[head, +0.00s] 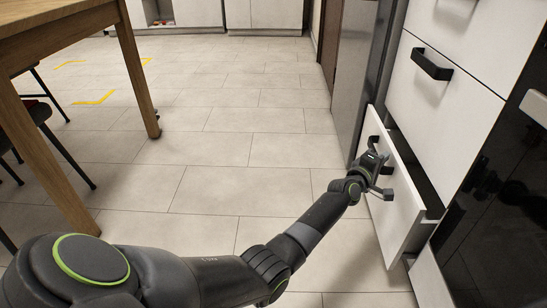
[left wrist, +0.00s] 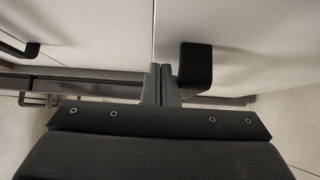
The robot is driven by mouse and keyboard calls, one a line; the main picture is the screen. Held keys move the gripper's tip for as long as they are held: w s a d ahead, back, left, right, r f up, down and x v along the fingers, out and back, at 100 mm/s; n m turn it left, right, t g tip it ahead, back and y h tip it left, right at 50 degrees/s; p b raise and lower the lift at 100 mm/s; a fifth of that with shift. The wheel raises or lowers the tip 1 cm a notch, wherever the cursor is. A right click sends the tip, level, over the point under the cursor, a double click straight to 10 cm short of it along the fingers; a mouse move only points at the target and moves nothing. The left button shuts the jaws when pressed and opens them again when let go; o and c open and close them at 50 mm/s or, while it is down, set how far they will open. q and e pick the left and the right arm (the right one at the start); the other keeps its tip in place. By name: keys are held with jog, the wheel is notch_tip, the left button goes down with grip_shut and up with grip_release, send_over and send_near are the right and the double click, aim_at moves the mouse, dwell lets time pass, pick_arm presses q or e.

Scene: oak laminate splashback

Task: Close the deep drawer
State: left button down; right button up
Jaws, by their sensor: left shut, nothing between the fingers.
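The deep drawer (head: 397,222) is the low white one at the right of the head view. It stands partly open, with a dark gap behind its front panel. My left gripper (head: 378,168) is at the outer face of this front, near its black handle (head: 387,195), and covers part of it. I cannot tell whether it touches the panel. In the left wrist view the left gripper's fingers (left wrist: 162,84) are together and empty, with a black handle (left wrist: 196,66) just right of them. My right gripper is not in view.
A closed white drawer with a black handle (head: 432,64) is above the deep drawer. A dark glossy appliance front (head: 490,200) stands at the right. A wooden table (head: 60,18) and dark chairs are at the left. The tiled floor (head: 235,150) between is clear.

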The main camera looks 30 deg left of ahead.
pick_arm(q)
jog(key=shift+w+d, duration=0.4)
jog(key=shift+d, duration=0.25)
jog(key=shift+w+d, duration=0.35)
jog(key=shift+d, duration=0.25)
